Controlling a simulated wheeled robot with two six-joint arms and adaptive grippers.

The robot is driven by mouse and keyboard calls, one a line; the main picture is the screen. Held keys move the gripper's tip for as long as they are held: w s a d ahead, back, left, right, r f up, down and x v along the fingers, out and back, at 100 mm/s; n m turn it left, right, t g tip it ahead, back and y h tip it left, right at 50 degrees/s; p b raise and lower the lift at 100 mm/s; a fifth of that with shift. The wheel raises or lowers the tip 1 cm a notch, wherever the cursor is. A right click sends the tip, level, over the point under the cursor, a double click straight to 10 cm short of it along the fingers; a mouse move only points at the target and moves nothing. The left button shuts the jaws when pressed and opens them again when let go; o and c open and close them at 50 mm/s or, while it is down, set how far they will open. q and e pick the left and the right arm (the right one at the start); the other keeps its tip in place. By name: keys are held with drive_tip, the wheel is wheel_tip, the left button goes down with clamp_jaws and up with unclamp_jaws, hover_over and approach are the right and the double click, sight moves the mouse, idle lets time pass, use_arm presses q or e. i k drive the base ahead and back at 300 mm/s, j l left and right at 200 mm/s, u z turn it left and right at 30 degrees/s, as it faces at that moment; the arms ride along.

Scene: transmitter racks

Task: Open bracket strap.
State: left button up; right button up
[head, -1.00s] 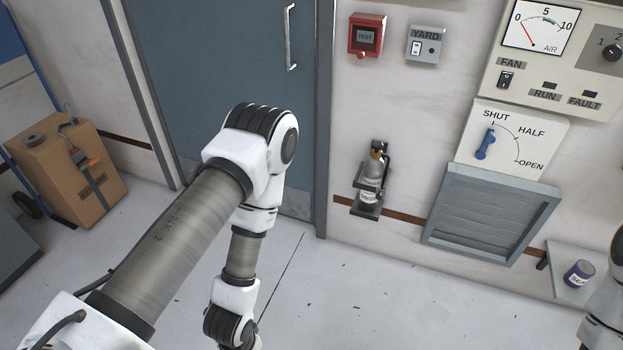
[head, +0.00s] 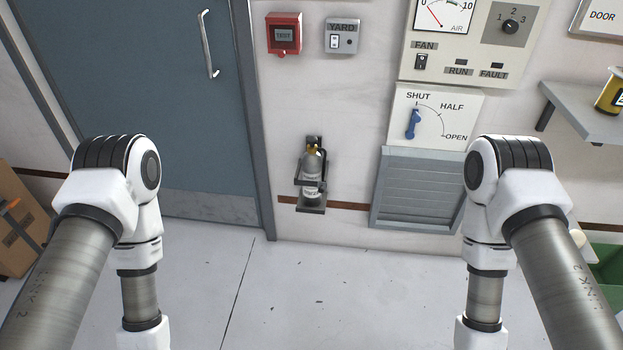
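A small grey bottle (head: 312,163), like an extinguisher with a yellowish top, stands upright in a dark wall bracket (head: 311,208) right of the door. A dark strap (head: 308,182) crosses the front of the bottle and looks closed, though it is small in the picture. Both my arms show at the left and right sides, bent downward. My grippers are below the picture's edge, so their state is hidden. Neither arm is near the bracket.
A blue-grey door (head: 150,100) is at the left. A vent grille (head: 418,190) and a damper dial (head: 437,118) are right of the bracket. A shelf (head: 590,118) juts out at the right, above a green bin (head: 608,262). The floor (head: 300,300) below the bracket is clear.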

sight(321, 186)
drive_tip(key=i+l+z, duration=0.2)
drive_tip(key=i+l, duration=0.55)
drive_tip(key=i, duration=0.1)
